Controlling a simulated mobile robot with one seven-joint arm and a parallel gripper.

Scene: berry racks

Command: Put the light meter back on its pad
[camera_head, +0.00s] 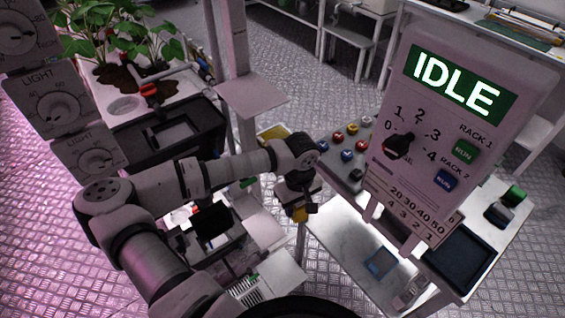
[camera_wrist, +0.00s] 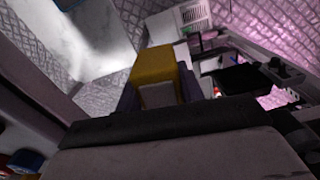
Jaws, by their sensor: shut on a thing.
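My gripper (camera_head: 301,207) points down near the middle of the head view, shut on a yellow block with a pale grey face, which I take to be the light meter (camera_head: 299,215). In the wrist view the light meter (camera_wrist: 157,63) sits between the two dark fingers of my gripper (camera_wrist: 160,95). It is held in the air, beside the left edge of the white bench (camera_head: 335,228). A blue-edged square (camera_head: 380,263) lies on that bench; I cannot tell whether it is the pad. A yellow flat patch (camera_head: 273,132) also shows behind my arm.
A control panel reading IDLE (camera_head: 440,125) stands right of my gripper. Behind it, a grey surface holds several coloured knobs (camera_head: 347,155). A dark tray (camera_head: 462,260) is at the right. A planter with leafy plants (camera_head: 115,45) stands at the back left. Bench room left of the blue-edged square is clear.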

